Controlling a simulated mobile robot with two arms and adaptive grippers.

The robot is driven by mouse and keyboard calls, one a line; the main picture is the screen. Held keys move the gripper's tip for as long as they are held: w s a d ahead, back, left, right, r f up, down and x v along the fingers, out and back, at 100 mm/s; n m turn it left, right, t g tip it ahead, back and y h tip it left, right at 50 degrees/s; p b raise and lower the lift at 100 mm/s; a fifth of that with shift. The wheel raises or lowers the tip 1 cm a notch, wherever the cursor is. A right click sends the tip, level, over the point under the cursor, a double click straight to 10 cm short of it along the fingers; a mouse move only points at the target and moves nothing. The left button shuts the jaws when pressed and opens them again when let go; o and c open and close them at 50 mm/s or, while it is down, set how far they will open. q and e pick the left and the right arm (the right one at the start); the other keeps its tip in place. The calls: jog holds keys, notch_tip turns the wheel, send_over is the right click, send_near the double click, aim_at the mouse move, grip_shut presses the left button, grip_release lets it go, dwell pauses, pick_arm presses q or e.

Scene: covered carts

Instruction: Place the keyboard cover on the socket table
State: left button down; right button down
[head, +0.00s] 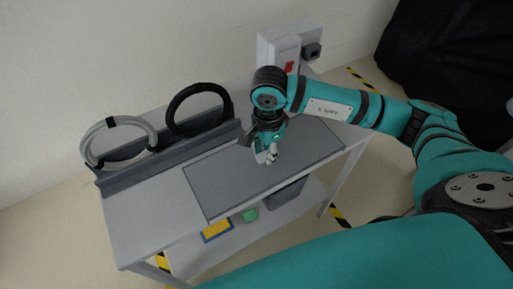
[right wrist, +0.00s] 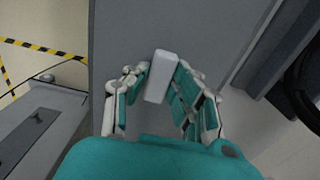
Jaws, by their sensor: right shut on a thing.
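The keyboard cover looks to be the flat grey panel (head: 222,182) lying over the top of the white table (head: 128,218) in the head view. A small white block-shaped handle (right wrist: 162,76) stands up from its grey face in the right wrist view. My right gripper (head: 267,154) comes down over the middle of the panel and is shut on this handle, with fingers on both sides. I cannot tell whether the panel rests on the tabletop or is slightly above it. My left gripper is not in view.
A grey rail at the table's back carries a light cable coil (head: 118,142) and a black one (head: 199,110). A wall box with a red switch (head: 290,68) and a dark socket (head: 312,51) is behind. The lower shelf holds a yellow-and-blue item (head: 216,230) and a green block (head: 250,215).

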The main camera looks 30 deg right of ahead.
aim_at(256, 155)
jog(key=w+a, duration=0.1)
jog(key=w, duration=0.1)
jog(key=shift+w+a+f, duration=0.15)
jog(key=shift+w+a, duration=0.2)
jog(key=shift+a, duration=0.05)
notch_tip(256, 155, down, 3)
jog(key=shift+s+r+p, duration=0.1)
jog(key=shift+r+p, duration=0.05)
jog(key=shift+p, duration=0.75)
jog(key=shift+f, duration=0.35)
jog(key=shift+f, duration=0.1)
jog(key=shift+f, duration=0.15)
jog(key=c, duration=1.1)
grip_release()
